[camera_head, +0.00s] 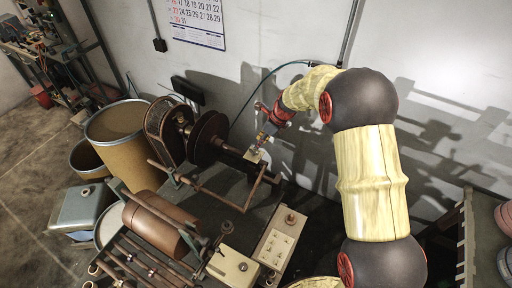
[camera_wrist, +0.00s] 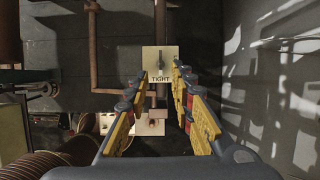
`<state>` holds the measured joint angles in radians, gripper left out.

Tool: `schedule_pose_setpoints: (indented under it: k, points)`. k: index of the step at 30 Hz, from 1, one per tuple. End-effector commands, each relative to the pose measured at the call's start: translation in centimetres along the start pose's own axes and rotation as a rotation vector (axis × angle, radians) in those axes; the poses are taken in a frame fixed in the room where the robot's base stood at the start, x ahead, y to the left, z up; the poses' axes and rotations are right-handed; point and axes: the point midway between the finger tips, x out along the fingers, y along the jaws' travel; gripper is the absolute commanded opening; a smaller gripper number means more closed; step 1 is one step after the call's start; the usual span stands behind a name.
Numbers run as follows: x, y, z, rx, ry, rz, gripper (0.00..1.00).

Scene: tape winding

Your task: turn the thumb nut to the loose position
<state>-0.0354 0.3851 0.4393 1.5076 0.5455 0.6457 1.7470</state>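The thumb nut (camera_wrist: 161,63) is a small dark upright piece on a pale plate (camera_wrist: 151,54) in the wrist view. The word TIGHT is printed on the plate just below the nut. My gripper (camera_wrist: 160,75) is open, with one finger on each side of the nut and a gap on both sides; I cannot tell how far above it the tips are. In the head view my gripper (camera_head: 262,139) is just above the pale plate (camera_head: 253,157) at the end of the winding shaft. The nut is too small to make out there.
A winding machine with a dark reel (camera_head: 208,137) and a brown roller (camera_head: 158,222) stands left of the plate. Brown rods run close to the plate. A white wall (camera_head: 270,35) with a calendar (camera_head: 196,20) rises behind. A fibre drum (camera_head: 117,137) stands at left.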

Motion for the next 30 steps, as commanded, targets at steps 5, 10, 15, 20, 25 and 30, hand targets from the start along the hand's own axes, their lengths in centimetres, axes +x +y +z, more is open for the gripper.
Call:
schedule_pose_setpoints:
  k: [5, 10, 15, 20, 25, 30]
  points:
    - [0.9, 0.1, -0.1, 0.036, 0.002, 0.002, 0.24]
    - [3.4, 0.1, -0.1, 0.034, 0.003, 0.003, 0.24]
    - [5.9, 0.1, -0.1, 0.033, 0.003, 0.002, 0.24]
    - [7.3, 0.0, -0.1, 0.033, 0.002, 0.001, 0.24]
    - [7.8, 0.0, -0.1, 0.032, 0.001, 0.0, 0.24]
    - [7.8, 0.0, -0.1, 0.032, 0.001, 0.0, 0.24]
